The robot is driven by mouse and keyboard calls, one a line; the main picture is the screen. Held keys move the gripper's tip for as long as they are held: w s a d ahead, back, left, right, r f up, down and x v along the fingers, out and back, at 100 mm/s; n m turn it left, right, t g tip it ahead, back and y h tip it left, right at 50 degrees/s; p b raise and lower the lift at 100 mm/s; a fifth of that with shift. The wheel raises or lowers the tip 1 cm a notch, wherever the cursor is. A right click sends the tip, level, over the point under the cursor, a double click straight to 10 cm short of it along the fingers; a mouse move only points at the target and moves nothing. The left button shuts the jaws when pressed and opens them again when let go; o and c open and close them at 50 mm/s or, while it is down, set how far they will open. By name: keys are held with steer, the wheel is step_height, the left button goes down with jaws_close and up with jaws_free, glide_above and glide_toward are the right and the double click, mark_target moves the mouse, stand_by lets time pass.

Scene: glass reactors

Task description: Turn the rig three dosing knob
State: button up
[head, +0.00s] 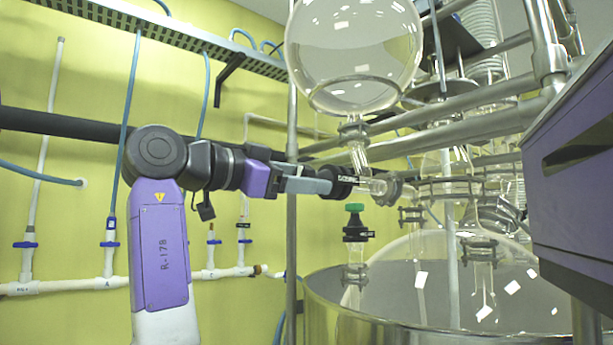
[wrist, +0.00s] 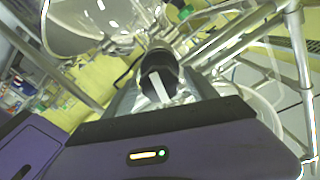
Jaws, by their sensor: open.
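A black dosing knob (head: 337,182) sits at the left end of a horizontal glass valve, below a large round glass flask. In the wrist view the black knob (wrist: 158,62) is straight ahead with a pale bar across its face. My gripper (head: 322,184) reaches in from the left, its grey fingers at the knob. In the wrist view my gripper (wrist: 165,92) is open, with a finger on each side of the knob. I cannot tell whether the fingers touch it. No rig number is readable on the knob.
A green-topped valve with a black collar (head: 357,232) stands just below right of the knob. The round glass flask (head: 352,55) hangs above. A steel vessel (head: 385,325) lies below. Metal pipes and a purple box (head: 575,170) are at right. White wall piping runs behind my arm.

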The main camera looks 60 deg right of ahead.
steer(key=shift+s+d, duration=0.2)
steer(key=shift+d, duration=0.2)
steer(key=shift+c, duration=0.5)
steer(key=c, duration=1.3)
steer(key=shift+n, duration=0.3)
